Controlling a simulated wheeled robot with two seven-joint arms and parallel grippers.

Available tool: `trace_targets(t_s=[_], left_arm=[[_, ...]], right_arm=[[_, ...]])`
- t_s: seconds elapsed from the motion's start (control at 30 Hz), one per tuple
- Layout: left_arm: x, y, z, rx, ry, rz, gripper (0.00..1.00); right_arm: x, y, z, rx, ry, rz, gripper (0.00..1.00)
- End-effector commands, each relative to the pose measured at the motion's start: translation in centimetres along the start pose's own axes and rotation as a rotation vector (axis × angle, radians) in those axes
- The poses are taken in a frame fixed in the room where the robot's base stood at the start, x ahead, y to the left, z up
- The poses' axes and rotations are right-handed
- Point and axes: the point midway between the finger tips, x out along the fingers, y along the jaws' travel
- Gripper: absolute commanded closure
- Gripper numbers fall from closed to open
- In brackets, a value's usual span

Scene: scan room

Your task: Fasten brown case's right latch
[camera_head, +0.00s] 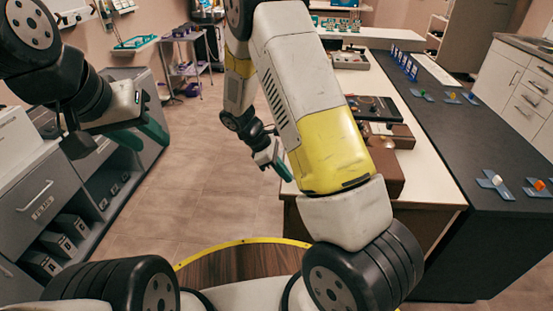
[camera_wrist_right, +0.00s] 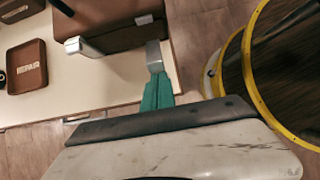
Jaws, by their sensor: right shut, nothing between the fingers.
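The brown case (camera_head: 388,178) stands on the cream table, partly hidden behind my right arm in the head view. In the right wrist view the case (camera_wrist_right: 125,36) is at the top, cut off by the frame. A pale metal piece (camera_wrist_right: 92,43) juts from its near side, and a small metal fitting (camera_wrist_right: 145,19) shows further right; I cannot tell which is the right latch. My right gripper (camera_head: 284,173) is shut and empty beside the table's left edge. In the wrist view its teal fingers (camera_wrist_right: 156,70) point at the case's edge. My left gripper (camera_head: 118,138) is open and empty, far left.
A brown tray marked REPAIR (camera_wrist_right: 27,68) lies on the table left of the case. A dark device (camera_head: 373,107) stands behind the case. A dark counter (camera_head: 460,150) with small coloured items adjoins the table. Grey drawers (camera_head: 45,200) stand left; the floor between is clear.

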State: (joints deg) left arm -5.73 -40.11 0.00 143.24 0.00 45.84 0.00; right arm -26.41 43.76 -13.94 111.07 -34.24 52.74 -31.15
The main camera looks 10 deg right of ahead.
Motion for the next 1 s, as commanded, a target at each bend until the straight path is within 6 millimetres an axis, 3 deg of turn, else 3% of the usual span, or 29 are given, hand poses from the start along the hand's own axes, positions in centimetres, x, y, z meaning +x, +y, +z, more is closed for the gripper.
trace_targets(t_s=[0.47,1.0], left_arm=[[0.0,0.0,0.0,0.000,0.000,0.000,0.64],[0.0,0.0,0.0,0.000,0.000,0.000,0.64]], right_arm=[[-0.5,0.0,0.8,0.003,0.097,-0.001,1.00],[-1.5,0.0,4.5,0.010,0.509,-0.001,1.00]])
